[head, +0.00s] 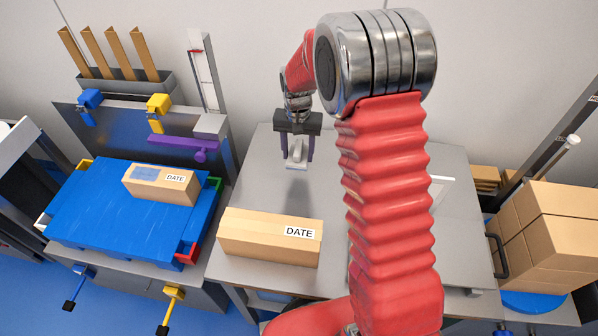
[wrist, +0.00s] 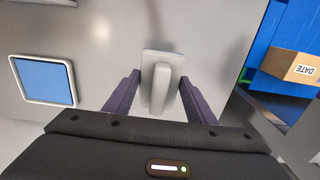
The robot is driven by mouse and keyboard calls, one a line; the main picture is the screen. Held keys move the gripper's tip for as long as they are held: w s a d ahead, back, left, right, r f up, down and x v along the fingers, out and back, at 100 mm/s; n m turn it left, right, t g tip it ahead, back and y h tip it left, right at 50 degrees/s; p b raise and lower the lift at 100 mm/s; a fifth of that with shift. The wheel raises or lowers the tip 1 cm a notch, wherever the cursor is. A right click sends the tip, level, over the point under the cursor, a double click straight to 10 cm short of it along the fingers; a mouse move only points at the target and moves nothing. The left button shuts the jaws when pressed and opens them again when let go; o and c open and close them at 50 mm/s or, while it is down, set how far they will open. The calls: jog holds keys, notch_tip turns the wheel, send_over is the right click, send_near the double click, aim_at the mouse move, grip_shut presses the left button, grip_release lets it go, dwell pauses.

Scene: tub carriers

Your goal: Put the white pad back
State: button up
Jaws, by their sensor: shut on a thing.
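My gripper (head: 295,157) is shut on the white pad (head: 297,153), a flat pale plate with a raised grip bar. In the wrist view the pad (wrist: 160,92) sits between the purple fingers of my gripper (wrist: 158,80). It appears held above the grey table (head: 260,180), behind the long cardboard box. A white-framed blue square (wrist: 43,80) lies on the table in the wrist view. In the head view my arm hides much of the table's right part, and only a white edge (head: 441,180) shows there.
A long box labelled DATE (head: 270,238) lies at the table's front left. A smaller DATE box (head: 160,184) rests on the blue platform (head: 110,215) to the left. Stacked cartons (head: 550,235) stand at right. The table around the pad is clear.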

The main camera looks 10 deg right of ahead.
aim_at(298, 149)
jog(key=shift+f, duration=2.3)
jog(key=shift+f, duration=0.1)
jog(key=shift+f, duration=1.8)
jog(key=o, duration=1)
notch_tip(298, 149, up, 12)
jog(key=shift+s, duration=0.1)
